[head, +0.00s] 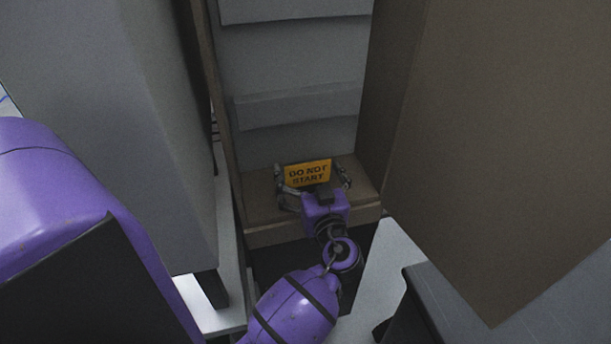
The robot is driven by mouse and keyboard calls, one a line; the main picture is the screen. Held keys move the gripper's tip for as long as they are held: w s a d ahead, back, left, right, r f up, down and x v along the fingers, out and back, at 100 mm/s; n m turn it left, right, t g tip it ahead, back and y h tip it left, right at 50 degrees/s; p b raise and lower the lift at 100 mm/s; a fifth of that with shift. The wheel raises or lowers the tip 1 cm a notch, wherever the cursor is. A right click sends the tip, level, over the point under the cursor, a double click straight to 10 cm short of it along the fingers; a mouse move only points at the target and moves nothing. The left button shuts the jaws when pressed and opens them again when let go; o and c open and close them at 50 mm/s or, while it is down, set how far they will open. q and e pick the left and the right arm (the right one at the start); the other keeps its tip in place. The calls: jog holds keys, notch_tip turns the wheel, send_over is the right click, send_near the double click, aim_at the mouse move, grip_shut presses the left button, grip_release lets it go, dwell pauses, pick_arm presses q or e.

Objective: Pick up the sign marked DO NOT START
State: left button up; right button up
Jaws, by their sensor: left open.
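The sign (308,173) is a yellow-orange plate with dark letters reading DO NOT START. It stands on a narrow brown ledge (262,213) at the foot of a grey panelled surface. My left gripper (313,178) is purple and black and reaches over the ledge from below. Its fingers are spread open, one on each side of the sign. I cannot tell whether either finger touches the sign. The gripper body hides a little of the sign's lower edge. My right gripper is not in view.
A large brown box-like block (500,130) rises close on the right of the ledge. A grey cabinet (120,110) stands on the left. The grey panels (295,60) close off the back, leaving a narrow recess around the gripper.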

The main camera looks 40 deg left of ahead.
pick_arm(q)
jog(key=c, duration=1.1)
